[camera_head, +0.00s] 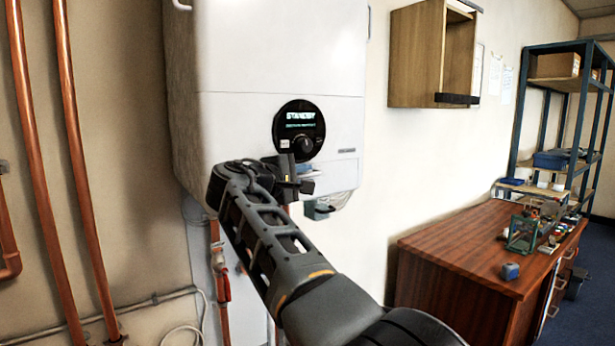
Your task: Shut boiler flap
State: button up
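The white boiler (275,50) hangs on the wall at the upper left of centre. A seam runs across its front, and the lower front section (235,120) carries a round black control dial with a lit "STANDBY" display (300,130). I cannot tell which part is the flap; the lower section looks flush with the front above the seam. My gripper (292,178) is in front of the boiler's lower edge, just below the dial. It hides part of that edge. Its fingers are small and dark, and I cannot tell their gap or any contact.
Copper pipes (75,150) run up the wall at left. A small grey-green box (318,209) with cables is under the boiler. An open wooden wall cabinet (420,55) is to the right. A wooden desk (450,250) and blue shelving (520,110) stand at right.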

jog(key=shift+b+v, duration=0.4)
jog(key=shift+v, duration=2.35)
